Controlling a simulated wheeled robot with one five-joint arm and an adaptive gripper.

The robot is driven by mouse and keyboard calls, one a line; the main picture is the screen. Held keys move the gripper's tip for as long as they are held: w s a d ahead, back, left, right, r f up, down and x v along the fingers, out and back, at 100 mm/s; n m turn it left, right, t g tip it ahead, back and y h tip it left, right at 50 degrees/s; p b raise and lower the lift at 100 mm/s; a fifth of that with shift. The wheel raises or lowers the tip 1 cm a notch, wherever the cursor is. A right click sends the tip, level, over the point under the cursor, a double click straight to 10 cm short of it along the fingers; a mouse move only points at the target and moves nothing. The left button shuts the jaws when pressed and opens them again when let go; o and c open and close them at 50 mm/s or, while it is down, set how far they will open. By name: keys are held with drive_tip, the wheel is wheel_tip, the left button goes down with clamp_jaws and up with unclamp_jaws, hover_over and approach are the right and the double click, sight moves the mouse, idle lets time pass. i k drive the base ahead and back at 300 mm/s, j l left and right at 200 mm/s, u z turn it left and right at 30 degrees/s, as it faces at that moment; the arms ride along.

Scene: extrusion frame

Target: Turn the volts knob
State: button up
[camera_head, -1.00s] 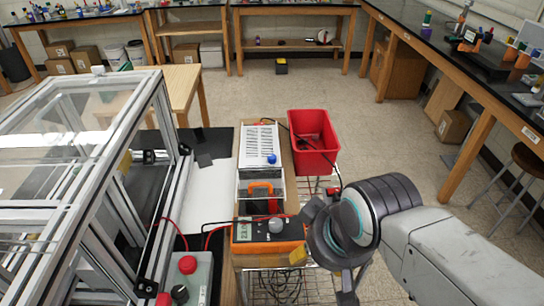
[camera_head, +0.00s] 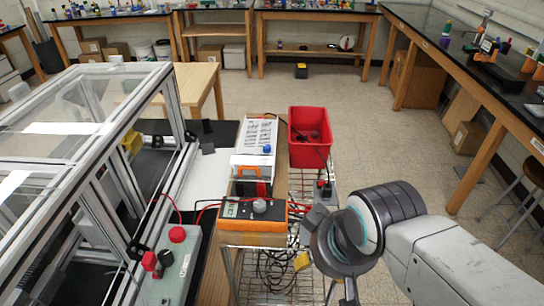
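An orange meter (camera_head: 236,211) with a small display and a grey round knob (camera_head: 260,206) lies at the near end of a bench. A grey-green box (camera_head: 183,277) at the lower left carries a black knob (camera_head: 165,258) and a red knob (camera_head: 177,234). No volts lettering can be read, so I cannot tell which knob is the volts one. My gripper (camera_head: 325,255) is to the right of the meter, apart from both devices. Its dark fingers are partly hidden behind my round wrist. I cannot see whether they are open or shut, and no held object shows.
A glazed metal frame (camera_head: 133,113) stands at the left. A red bin (camera_head: 310,151) is beyond my gripper. A wire rack (camera_head: 272,284) with cables is below the meter. Red and black leads run between the devices. Open floor (camera_head: 375,128) lies beyond my arm.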

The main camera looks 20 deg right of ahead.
sight(266, 148)
drive_tip(key=k+l+u, duration=0.2)
drive_tip(key=l, duration=0.3)
drive_tip(key=k+l+u, duration=0.2)
drive_tip(key=l, duration=0.25)
drive_tip(key=k+l+u, duration=0.2)
drive_tip(key=k+l, duration=0.15)
drive_tip(key=i+l+u, duration=0.1)
drive_tip(key=l+u, duration=0.2)
drive_tip(key=l, duration=0.55)
drive_tip(key=l+u, duration=0.3)
drive_tip(key=l, duration=0.5)
drive_tip(key=i+l+u, duration=0.4)
drive_tip(key=l, duration=0.35)
drive_tip(key=i+l+u, duration=0.2)
drive_tip(key=i+l, duration=0.15)
drive_tip(key=i+l+u, duration=0.2)
drive_tip(key=i+l, duration=0.1)
drive_tip(key=i, duration=0.05)
